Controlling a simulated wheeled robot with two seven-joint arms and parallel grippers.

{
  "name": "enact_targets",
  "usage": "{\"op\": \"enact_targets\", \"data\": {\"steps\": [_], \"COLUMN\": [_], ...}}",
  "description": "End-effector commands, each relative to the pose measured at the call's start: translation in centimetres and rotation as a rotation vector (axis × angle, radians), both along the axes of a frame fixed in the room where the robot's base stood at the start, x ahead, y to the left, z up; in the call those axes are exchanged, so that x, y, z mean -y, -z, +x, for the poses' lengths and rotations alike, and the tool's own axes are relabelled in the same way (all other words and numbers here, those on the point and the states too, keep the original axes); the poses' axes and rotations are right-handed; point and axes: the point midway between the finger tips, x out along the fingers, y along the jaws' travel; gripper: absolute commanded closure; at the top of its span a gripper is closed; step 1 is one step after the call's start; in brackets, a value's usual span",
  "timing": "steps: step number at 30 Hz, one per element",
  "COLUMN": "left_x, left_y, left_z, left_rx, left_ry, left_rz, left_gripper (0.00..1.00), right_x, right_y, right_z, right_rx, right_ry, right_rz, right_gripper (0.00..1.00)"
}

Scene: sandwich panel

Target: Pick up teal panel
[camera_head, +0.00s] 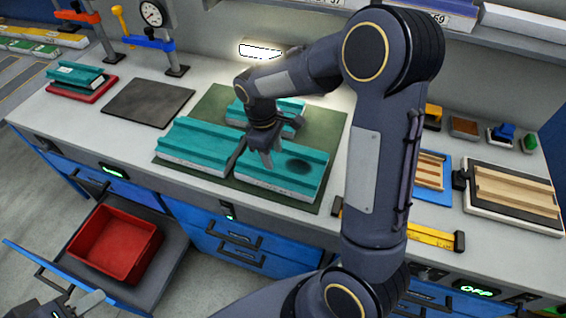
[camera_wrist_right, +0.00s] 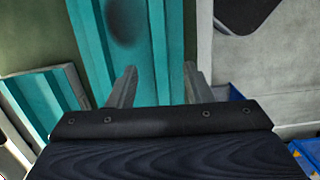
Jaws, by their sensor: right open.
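Several teal panels with pale edges lie on a dark green mat (camera_head: 338,128). One is the left teal panel (camera_head: 190,138), one the right teal panel (camera_head: 305,165) with a dark round spot, and one a rear teal panel (camera_head: 290,106), partly behind my arm. My right gripper (camera_head: 258,154) is open above the right panel, pointing down near its left end. In the right wrist view, that panel (camera_wrist_right: 135,50) runs between the open fingers (camera_wrist_right: 160,85); contact cannot be told. Another teal panel (camera_wrist_right: 45,105) is at left. My left gripper (camera_head: 72,304) is at the bottom left, cut by the frame edge.
A red bin (camera_head: 115,243) sits in an open drawer at the lower left. A dark plate (camera_head: 148,102) and a teal piece on a red base (camera_head: 80,76) are left of the mat. Wooden strips (camera_head: 515,190) lie at right. My right arm hides part of the bench.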

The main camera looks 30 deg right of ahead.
Motion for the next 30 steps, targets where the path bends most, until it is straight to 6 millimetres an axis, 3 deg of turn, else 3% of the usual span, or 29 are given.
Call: {"op": "enact_targets", "data": {"steps": [11,20,30], "left_x": [0.0,0.0,0.0], "left_y": [-1.5,-1.5,-1.5], "left_z": [0.0,0.0,0.0], "left_rx": [0.000,0.000,0.000], "left_ry": [0.000,0.000,0.000], "left_rz": [0.000,0.000,0.000], "left_gripper": [0.64,0.64,0.64], "right_x": [0.5,0.5,0.5], "right_y": [4.9,5.4,5.4], "right_z": [-0.6,-0.6,-0.6], "right_rx": [-0.003,0.001,0.001], "right_ry": [0.003,0.003,0.003], "right_rz": [0.000,0.002,0.002], "right_gripper": [0.54,0.56,1.00]}}
